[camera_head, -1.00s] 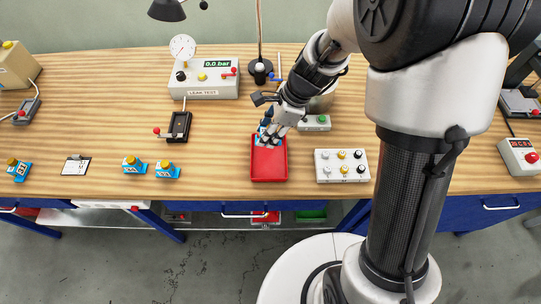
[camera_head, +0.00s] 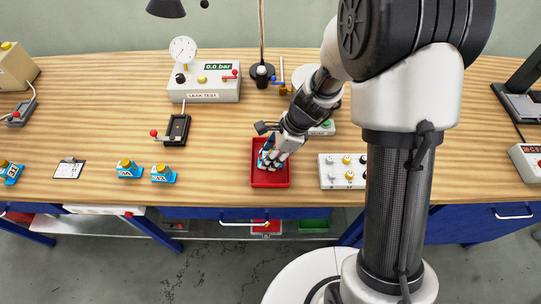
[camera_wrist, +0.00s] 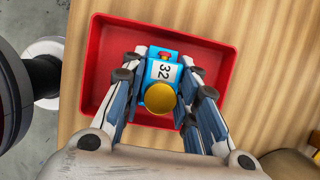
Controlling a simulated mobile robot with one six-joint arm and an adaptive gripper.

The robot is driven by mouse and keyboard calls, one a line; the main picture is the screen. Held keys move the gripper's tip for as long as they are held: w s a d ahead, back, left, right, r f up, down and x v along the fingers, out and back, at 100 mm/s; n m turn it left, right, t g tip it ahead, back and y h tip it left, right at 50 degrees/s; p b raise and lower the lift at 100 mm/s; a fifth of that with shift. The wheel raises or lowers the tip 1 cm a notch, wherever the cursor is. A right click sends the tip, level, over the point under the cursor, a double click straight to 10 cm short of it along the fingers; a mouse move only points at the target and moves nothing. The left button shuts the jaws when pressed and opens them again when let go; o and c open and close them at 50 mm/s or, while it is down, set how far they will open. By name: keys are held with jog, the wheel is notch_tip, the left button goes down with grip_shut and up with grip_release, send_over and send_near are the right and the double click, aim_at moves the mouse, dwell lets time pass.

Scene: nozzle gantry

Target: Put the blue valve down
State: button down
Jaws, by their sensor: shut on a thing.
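In the head view my gripper (camera_head: 274,157) is inside the outline of the red tray (camera_head: 270,182), and the valve (camera_head: 264,156) is mostly hidden by the fingers.
Two blue valves with yellow caps (camera_head: 128,169) (camera_head: 163,173) stand left of the tray, with another at the far left (camera_head: 10,172). A white panel with knobs (camera_head: 343,171) is close on the right. The leak test box (camera_head: 204,88) stands behind. Bare wood lies left of the tray.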

jog(key=shift+f, duration=0.2)
jog(key=c, duration=1.2)
grip_release()
jog(key=shift+c, duration=0.2)
jog(key=p+v, duration=0.5)
jog(key=v, duration=0.7)
jog(key=shift+r, duration=0.4)
jog(key=s+d+r+n+t+h, duration=0.2)
jog(key=s+d+r+n, duration=0.2)
jog(key=s+r+n, duration=0.5)
jog(key=s+d+r+n+t+h, duration=0.2)
jog(key=s+d+r+n, duration=0.1)
jog(key=s+r+n, duration=0.6)
jog(key=shift+s+d+r+h, duration=0.2)
jog(key=shift+s+d+h, duration=0.15)
jog(key=shift+s, duration=0.4)
